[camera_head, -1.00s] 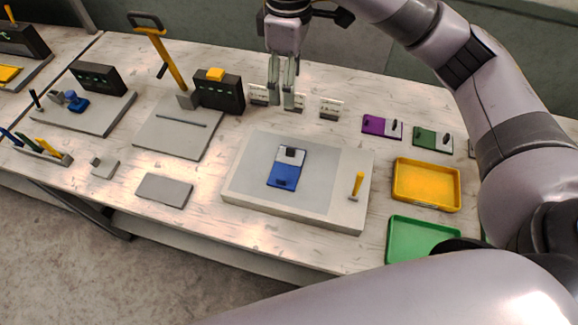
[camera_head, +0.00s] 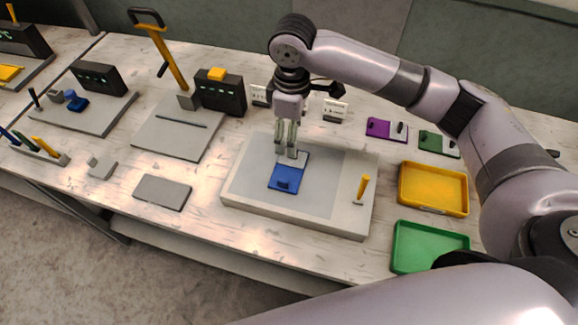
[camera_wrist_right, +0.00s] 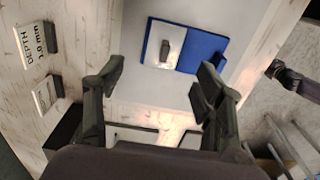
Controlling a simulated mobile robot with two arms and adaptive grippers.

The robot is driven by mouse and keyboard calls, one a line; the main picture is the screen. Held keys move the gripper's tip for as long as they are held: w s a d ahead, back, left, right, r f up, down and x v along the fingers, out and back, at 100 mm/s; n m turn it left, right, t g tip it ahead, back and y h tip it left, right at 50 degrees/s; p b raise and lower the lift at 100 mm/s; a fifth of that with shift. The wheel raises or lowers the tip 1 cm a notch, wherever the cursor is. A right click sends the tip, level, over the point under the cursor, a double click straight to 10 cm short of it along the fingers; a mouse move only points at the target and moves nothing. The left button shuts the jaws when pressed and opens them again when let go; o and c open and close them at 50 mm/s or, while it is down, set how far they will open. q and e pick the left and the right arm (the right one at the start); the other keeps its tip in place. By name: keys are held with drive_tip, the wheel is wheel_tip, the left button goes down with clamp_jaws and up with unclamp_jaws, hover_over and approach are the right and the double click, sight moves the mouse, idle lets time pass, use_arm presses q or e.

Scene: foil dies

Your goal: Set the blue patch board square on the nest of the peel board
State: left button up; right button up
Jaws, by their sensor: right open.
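The blue patch board (camera_head: 284,181) lies flat on the grey panel of a pale slab that looks like the peel board (camera_head: 360,221). It has a blue half with a small blue block, and a whitish half. In the right wrist view, the patch board (camera_wrist_right: 203,50) shows a grey grip on its whitish half. My right gripper (camera_head: 287,150) is open, pointing down above the whitish half and partly covering it. In the wrist view, my right gripper (camera_wrist_right: 156,82) has its fingers apart, with nothing between them. I cannot make out the nest's outline. My left gripper is out of view.
A yellow peg (camera_head: 363,188) stands on the slab's right side. Right of it are a yellow tray (camera_head: 433,211) and a green tray (camera_head: 428,246). Purple (camera_head: 381,128) and green (camera_head: 433,142) boards lie behind.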

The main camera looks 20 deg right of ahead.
sight(289, 167)
drive_tip(key=shift+f, duration=0.6)
drive_tip(key=shift+s+f+p, duration=0.15)
drive_tip(key=shift+f+p, duration=0.15)
drive_tip(key=shift+f, duration=0.05)
drive_tip(key=f, duration=0.2)
drive_tip(key=f+p, duration=0.1)
drive_tip(key=shift+s+d+f, duration=0.1)
drive_tip(key=shift+s+f, duration=0.15)
drive_tip(key=shift+f, duration=0.45)
drive_tip(key=c, duration=1.3)
